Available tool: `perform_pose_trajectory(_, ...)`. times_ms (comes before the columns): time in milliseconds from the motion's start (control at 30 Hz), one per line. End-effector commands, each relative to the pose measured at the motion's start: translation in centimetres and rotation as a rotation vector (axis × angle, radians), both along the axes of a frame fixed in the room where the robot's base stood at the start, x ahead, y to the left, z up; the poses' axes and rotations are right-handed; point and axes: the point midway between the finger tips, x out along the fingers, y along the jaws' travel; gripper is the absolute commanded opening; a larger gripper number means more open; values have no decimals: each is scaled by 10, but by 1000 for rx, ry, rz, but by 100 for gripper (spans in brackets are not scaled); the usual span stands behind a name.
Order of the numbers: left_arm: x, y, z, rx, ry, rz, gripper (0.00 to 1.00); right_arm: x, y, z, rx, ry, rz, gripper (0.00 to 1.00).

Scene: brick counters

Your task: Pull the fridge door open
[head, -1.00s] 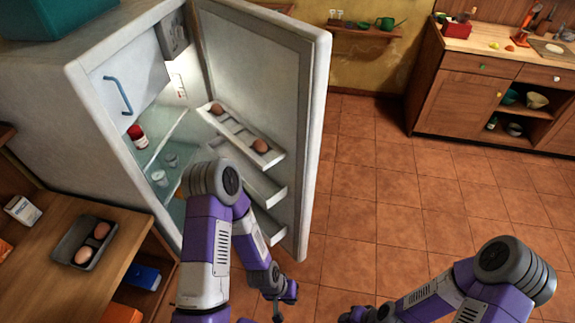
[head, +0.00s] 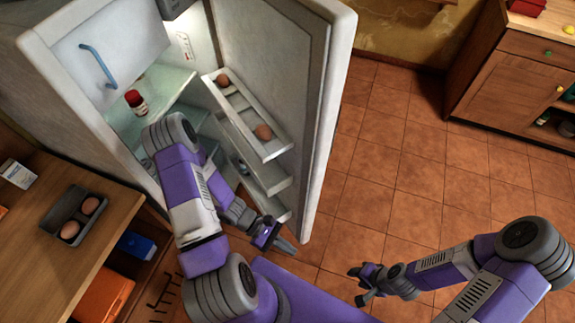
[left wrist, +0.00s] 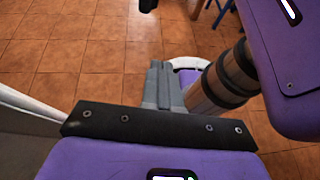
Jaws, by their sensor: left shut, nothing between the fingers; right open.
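The fridge (head: 62,118) stands at the left in the head view. Its door (head: 324,125) is swung wide open to the right, showing the lit inside and the door shelves. My left gripper (head: 286,246) is shut and empty, low by the bottom of the open door, near its inner side. In the left wrist view its closed fingers (left wrist: 158,85) point over the floor tiles, and a pale curved edge shows at the left. I cannot tell whether the gripper touches the door. My right gripper (head: 358,285) is open and empty over the floor, right of the door.
Eggs sit in the upper door shelf (head: 240,122). A red-capped jar (head: 136,102) stands inside. A wooden counter (head: 30,230) with an egg tray (head: 52,218) is at the left. The tiled floor (head: 400,160) right of the door is clear up to a wooden cabinet (head: 515,85).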

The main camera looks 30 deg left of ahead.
Motion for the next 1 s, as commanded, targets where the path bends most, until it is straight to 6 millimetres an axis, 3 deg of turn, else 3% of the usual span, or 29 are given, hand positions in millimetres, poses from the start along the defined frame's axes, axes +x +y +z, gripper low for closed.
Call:
perform_pose_trajectory(200, 69, 85, 36, -290, -42, 634, 0, 0, 0, -5, 0, 0, 0, 43)
perform_pose_trajectory(333, 87, 144, 51, -379, -138, 901, 0, 0, 0, -6, 0, 0, 0, 43)
perform_pose_trajectory(467, 91, 179, 60, -415, -207, 1037, 0, 0, 0, -6, 0, 0, 0, 43)
perform_pose_trajectory(667, 103, 182, 64, -427, -228, 1070, 0, 0, 0, -7, 0, -1, 0, 43)
perform_pose_trajectory(1000, 164, 148, 63, -427, -226, 1064, 0, 0, 0, -12, 0, 0, 0, 43)
